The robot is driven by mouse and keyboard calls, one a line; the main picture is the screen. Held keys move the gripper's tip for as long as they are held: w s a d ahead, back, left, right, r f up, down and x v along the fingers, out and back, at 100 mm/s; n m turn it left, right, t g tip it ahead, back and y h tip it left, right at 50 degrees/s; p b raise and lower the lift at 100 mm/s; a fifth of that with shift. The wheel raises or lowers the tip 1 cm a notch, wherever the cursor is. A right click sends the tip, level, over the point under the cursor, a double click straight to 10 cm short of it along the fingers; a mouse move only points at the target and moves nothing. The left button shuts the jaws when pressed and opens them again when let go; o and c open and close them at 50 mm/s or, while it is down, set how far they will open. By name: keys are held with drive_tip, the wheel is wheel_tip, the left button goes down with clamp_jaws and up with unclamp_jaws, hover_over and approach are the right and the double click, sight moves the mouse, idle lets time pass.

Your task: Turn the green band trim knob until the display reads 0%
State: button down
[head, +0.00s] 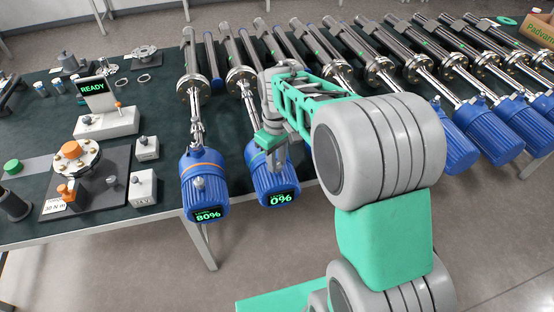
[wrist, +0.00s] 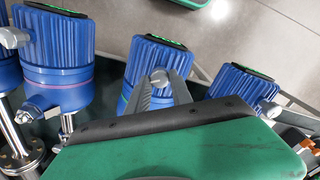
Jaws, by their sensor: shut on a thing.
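The green band transmitter (head: 262,185) is the second blue housing from the left in the head view. Its display (head: 281,199) reads 0%. In the wrist view it is the middle blue housing (wrist: 150,58), with a sliver of green band (wrist: 123,102) at its left edge. My gripper (head: 276,158) is over this housing, its two grey fingers shut on the grey trim knob (wrist: 158,76), one on each side. The fingers hide part of the knob and most of the band.
The transmitter on the left (head: 205,180) has an orange band and reads 80%. More blue transmitters (head: 460,135) stand close by on the right, partly behind my arm. A test station with a READY display (head: 93,88) and a flange fixture (head: 72,165) sit on the dark table at left.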

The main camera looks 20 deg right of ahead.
drive_tip(key=c, duration=1.1)
unclamp_jaws()
drive_tip(key=shift+c, duration=0.2)
wheel_tip(320, 180, up, 8)
drive_tip(key=shift+f+b, duration=0.1)
drive_tip(key=shift+b, duration=0.4)
